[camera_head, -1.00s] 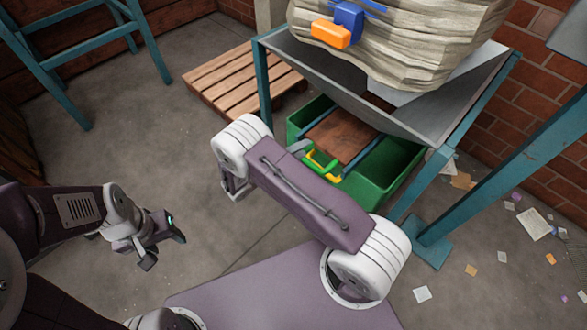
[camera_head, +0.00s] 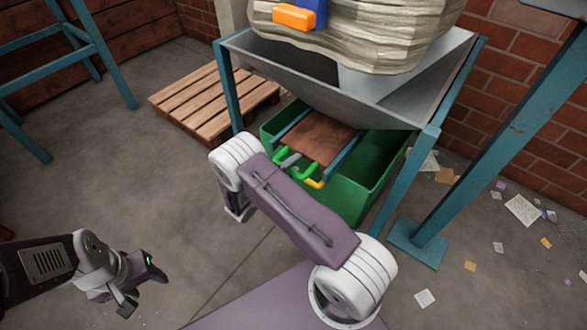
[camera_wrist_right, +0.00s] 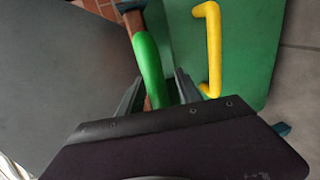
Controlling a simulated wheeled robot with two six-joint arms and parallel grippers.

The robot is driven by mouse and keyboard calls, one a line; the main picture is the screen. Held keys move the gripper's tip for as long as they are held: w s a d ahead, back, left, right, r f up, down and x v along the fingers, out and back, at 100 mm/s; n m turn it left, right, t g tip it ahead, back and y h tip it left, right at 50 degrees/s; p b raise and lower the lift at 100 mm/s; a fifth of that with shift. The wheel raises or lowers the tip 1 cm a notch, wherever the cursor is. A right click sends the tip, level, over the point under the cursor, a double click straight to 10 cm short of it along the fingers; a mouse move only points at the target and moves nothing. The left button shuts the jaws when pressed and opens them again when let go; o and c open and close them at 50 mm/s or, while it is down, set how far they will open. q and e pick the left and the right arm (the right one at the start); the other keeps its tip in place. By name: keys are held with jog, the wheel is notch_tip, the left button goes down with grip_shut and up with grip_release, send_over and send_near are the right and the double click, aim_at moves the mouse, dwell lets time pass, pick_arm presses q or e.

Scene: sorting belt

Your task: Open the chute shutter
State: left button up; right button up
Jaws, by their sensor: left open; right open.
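The chute shutter is a brown board (camera_head: 318,138) between two blue rails under the grey hopper (camera_head: 300,75). It has a green handle (camera_head: 309,172) at its near end. In the right wrist view the green handle (camera_wrist_right: 149,68) runs between the fingers of my right gripper (camera_wrist_right: 156,92), which is open around it. I cannot tell if the fingers touch it. In the head view my right forearm hides most of that gripper. My left gripper (camera_head: 142,280) is open and empty at the lower left, over the floor, far from the shutter.
A green bin (camera_head: 352,202) with a yellow handle (camera_wrist_right: 213,45) stands below the shutter, close beside the right fingers. A sack (camera_head: 380,35) with orange and blue blocks sits in the hopper. Teal posts (camera_head: 405,185) flank the right side. A wooden pallet (camera_head: 205,100) lies behind left.

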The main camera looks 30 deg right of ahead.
grip_shut()
dwell(1.4)
